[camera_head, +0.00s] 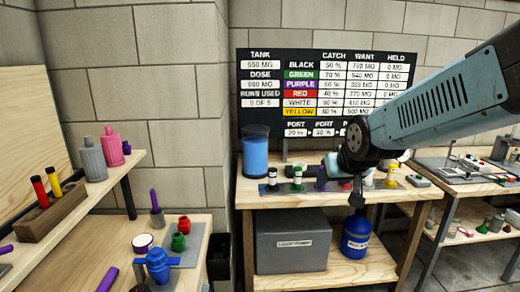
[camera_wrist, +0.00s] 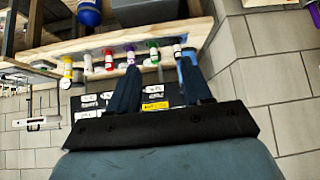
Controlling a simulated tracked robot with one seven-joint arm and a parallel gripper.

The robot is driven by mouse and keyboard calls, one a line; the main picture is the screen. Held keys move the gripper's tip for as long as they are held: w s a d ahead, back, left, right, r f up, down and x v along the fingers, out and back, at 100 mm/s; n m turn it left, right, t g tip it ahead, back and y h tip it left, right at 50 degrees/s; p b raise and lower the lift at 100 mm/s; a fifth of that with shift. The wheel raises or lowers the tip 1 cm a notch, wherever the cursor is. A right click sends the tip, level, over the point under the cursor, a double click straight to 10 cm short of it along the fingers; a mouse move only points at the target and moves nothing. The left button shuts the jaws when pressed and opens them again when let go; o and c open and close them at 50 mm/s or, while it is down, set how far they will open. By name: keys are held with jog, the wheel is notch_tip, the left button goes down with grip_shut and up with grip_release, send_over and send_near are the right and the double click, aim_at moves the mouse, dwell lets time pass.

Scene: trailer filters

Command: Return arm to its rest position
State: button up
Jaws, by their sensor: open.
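My arm (camera_head: 440,105) reaches in from the right in the head view, in front of the workbench (camera_head: 300,190). Its wrist end hangs over the bench's front part and hides some of what stands there. In the wrist view my gripper (camera_wrist: 160,68) has its two dark fingers spread apart with nothing held between them. The fingertips point toward a row of small colour-marked filters, including a purple one (camera_wrist: 130,54), a green one (camera_wrist: 154,52) and a yellow one (camera_wrist: 67,70). The fingers show no clear contact with them.
A tall blue container (camera_head: 255,155) stands at the bench's left end, before the information board (camera_head: 320,65). A grey box (camera_head: 292,240) and a blue canister (camera_head: 356,237) sit on the lower shelf. Another bench with equipment is at right. Shelves with bottles (camera_head: 91,158) are at left.

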jog(key=s+d+r+g, duration=0.1)
jog(key=s+d+r, duration=0.1)
jog(key=s, duration=0.6)
jog(key=s+d+r+m+g+h, duration=0.1)
jog(key=s+d+r, duration=0.1)
jog(key=s, duration=0.6)
jog(key=shift+s+d+g, duration=0.15)
jog(key=shift+d+g, duration=0.25)
jog(key=shift+d, duration=0.25)
jog(key=shift+c, duration=0.6)
